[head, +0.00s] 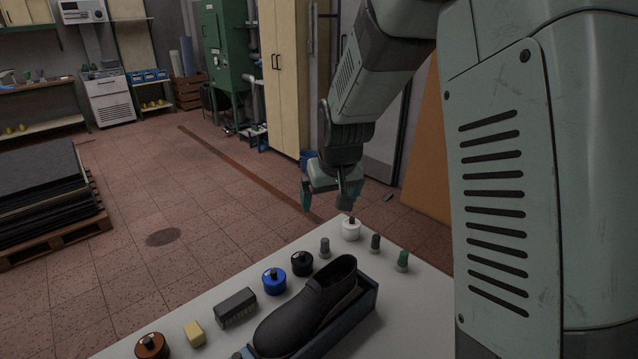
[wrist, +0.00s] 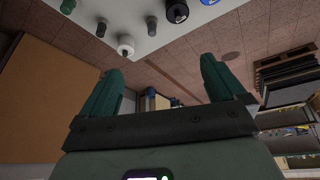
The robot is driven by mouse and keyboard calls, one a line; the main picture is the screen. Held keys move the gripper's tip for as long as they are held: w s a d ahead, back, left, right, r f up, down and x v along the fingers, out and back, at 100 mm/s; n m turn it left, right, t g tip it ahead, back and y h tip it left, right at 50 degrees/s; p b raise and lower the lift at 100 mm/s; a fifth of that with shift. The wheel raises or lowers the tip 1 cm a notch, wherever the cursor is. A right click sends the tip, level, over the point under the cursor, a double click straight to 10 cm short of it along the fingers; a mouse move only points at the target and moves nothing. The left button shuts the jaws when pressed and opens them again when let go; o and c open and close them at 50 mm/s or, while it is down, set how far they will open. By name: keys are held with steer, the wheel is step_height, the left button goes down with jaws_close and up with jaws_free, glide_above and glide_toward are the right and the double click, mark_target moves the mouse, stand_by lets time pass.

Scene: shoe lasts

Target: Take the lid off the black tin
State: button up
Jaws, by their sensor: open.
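The black tin (head: 302,263) stands on the white table, its lid on top with a dark knob. It sits between a blue tin (head: 274,281) and a small grey bottle (head: 325,248). The black tin also shows at the top edge of the wrist view (wrist: 177,12), partly cut off. My gripper (head: 326,200) is open and empty, with its teal fingers apart. It hangs above and beyond the table's far edge, clear of the black tin. Both fingers show in the wrist view (wrist: 160,72) with nothing between them.
A white tin (head: 351,230), another grey bottle (head: 375,243) and a green bottle (head: 402,261) stand right of the black tin. A black shoe (head: 300,310) in a dark tray (head: 362,312) lies in front. A grey block, yellow block and brown tin (head: 151,346) stand left.

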steer(key=n, duration=0.1)
glide_above(302, 254)
steer(key=s+d, duration=0.1)
steer(key=s, duration=0.2)
steer(key=shift+g+y, duration=0.3)
steer(key=f, duration=1.9)
steer(key=shift+w, duration=0.2)
steer(key=shift+x, duration=3.1)
steer(key=shift+w+r, duration=0.1)
steer(key=shift+w, duration=0.05)
steer(key=shift+c, duration=0.5)
steer(key=c, duration=1)
steer(key=shift+r, duration=0.1)
